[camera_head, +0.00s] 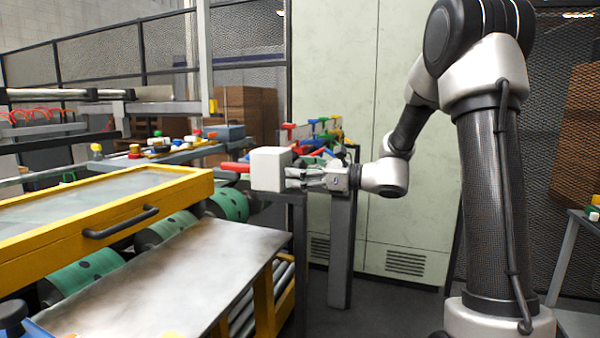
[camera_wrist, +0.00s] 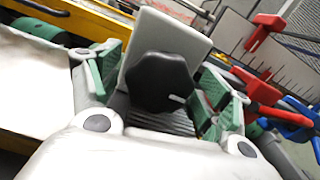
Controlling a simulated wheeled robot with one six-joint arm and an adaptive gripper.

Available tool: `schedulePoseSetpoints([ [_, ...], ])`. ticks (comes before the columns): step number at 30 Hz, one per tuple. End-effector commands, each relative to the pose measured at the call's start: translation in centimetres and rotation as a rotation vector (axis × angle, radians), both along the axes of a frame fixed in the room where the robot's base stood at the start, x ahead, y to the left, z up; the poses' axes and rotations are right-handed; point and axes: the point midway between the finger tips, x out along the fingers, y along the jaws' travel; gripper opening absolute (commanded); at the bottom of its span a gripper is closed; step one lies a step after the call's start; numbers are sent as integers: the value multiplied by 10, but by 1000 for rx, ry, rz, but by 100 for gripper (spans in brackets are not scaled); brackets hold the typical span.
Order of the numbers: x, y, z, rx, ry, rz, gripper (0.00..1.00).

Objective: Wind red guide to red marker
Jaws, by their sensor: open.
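My gripper (camera_head: 306,178) is open beside a pale grey box (camera_head: 270,168) at the machine's side. In the wrist view, my gripper (camera_wrist: 163,80) has its green pads on either side of a black knob (camera_wrist: 160,82) on the face of that box. I cannot tell if the pads touch the knob. A red clamp-like piece (camera_wrist: 264,30), which may be the red guide, stands on a rail to the right. Another red piece (camera_wrist: 257,86) is lower, beside the right finger. I cannot make out a red marker for certain.
A yellow-framed cover (camera_head: 110,210) with a dark handle and a bare metal plate (camera_head: 165,280) lie left of my gripper. Blue pieces (camera_wrist: 292,112) sit close to the right finger. A grey post (camera_head: 342,240) stands below my wrist. A pale cabinet (camera_head: 400,130) is behind.

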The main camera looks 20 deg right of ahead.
Motion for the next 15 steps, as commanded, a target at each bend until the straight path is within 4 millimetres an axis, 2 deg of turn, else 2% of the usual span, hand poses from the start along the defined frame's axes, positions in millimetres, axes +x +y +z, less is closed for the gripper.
schedulePoseSetpoints([
  [2, 0, 0, 0, 0, 0, 0, 78],
  [3, 0, 0, 0, 0, 0, 0, 74],
  [10, 0, 0, 0, 0, 0, 0, 32],
  [15, 0, 0, 0, -2, -2, 0, 32],
])
